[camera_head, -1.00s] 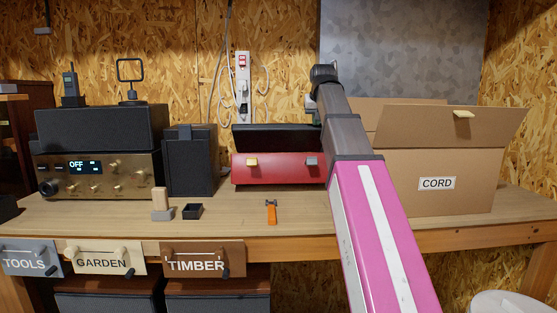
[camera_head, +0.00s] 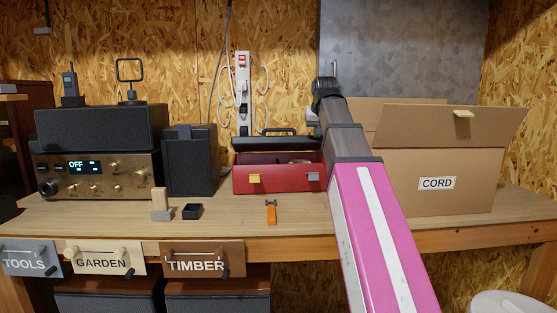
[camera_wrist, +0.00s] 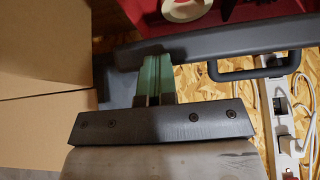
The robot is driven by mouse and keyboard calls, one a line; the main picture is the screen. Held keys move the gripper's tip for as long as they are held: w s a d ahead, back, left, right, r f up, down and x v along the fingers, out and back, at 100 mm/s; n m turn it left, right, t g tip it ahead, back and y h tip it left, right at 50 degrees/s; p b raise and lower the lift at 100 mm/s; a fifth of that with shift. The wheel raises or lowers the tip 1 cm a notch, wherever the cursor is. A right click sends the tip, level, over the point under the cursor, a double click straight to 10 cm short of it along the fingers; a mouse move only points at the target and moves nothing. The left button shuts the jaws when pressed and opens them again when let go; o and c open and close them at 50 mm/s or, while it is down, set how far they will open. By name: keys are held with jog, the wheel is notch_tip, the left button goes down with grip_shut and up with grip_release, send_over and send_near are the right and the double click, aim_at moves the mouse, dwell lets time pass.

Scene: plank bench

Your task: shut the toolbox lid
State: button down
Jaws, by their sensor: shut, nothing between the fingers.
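The red toolbox (camera_head: 290,182) stands on the bench with a yellow clasp and a grey clasp on its front. Its dark lid (camera_head: 272,146) is up at the back, with the carry handle (camera_head: 279,131) showing above it, so the lid is open. The wrist view shows the lid (camera_wrist: 215,42) as a dark bar with its handle (camera_wrist: 250,72) on the wall side. My gripper (camera_wrist: 157,60) has its teal fingers together, at the lid on that wall side. I cannot tell whether they touch. In the head view my arm hides the fingers.
A cardboard CORD box (camera_head: 440,200) with open flaps stands right of my arm. A black speaker (camera_head: 190,165) is close on the toolbox's left. An orange tool (camera_head: 271,213) lies in front. A power strip (camera_head: 243,90) with cables hangs behind.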

jog(key=f, duration=0.1)
jog(key=s+f, duration=0.1)
jog(key=f, duration=0.1)
jog(key=shift+s+f, duration=0.25)
jog(key=shift+s, duration=0.15)
jog(key=shift+f, duration=0.1)
jog(key=shift+s+f, duration=0.2)
jog(key=shift+f, duration=0.6)
jog(key=shift+s+f, duration=0.2)
jog(key=shift+f, duration=0.55)
jog(key=shift+r, duration=0.15)
notch_tip(320, 180, up, 8)
